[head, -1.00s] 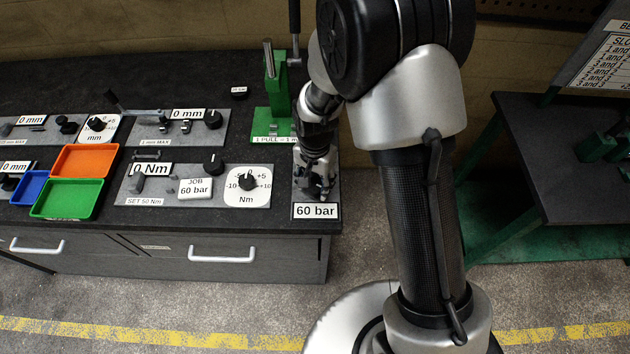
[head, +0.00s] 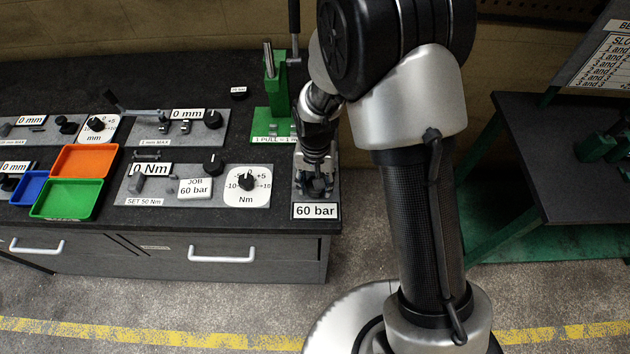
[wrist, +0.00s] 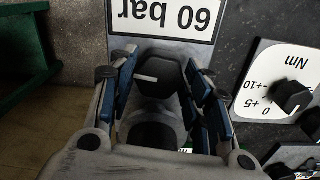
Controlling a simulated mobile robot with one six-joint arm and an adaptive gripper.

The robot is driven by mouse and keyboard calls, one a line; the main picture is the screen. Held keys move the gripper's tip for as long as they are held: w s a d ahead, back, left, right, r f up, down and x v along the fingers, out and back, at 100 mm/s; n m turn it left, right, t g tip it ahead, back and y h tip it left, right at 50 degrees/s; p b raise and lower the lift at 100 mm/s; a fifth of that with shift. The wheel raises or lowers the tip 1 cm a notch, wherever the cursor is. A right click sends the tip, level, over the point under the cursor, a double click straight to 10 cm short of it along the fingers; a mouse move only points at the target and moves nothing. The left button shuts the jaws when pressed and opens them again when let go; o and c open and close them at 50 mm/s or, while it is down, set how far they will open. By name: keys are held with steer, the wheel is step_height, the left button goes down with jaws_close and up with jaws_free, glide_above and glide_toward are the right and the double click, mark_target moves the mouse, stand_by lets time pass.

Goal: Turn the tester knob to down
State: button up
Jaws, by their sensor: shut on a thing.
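The tester panel (head: 331,184) with its "60 bar" label (head: 316,211) sits at the right end of the bench. My gripper (head: 316,184) points down over this panel and hides its knob in the head view. In the wrist view, the black tester knob (wrist: 160,70) stands between the blue-padded fingers of my gripper (wrist: 160,88), which are shut on it. A white pointer mark shows on the knob, lying roughly across that picture. The "60 bar" label (wrist: 163,18) is upside down there, just beyond the knob.
Left of the panel, a grey plate carries a Nm dial (head: 247,186), a "JOB 60 bar" card (head: 195,188) and a "0 Nm" display (head: 151,169). A green press (head: 276,88) stands just behind my gripper. Orange (head: 85,160) and green (head: 68,199) trays lie further left.

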steer(key=n, duration=0.4)
steer(key=shift+d+n, duration=0.1)
steer(key=shift+n, duration=2)
steer(key=o, duration=1.1)
steer(key=shift+c, duration=0.2)
step_height(320, 180, up, 12)
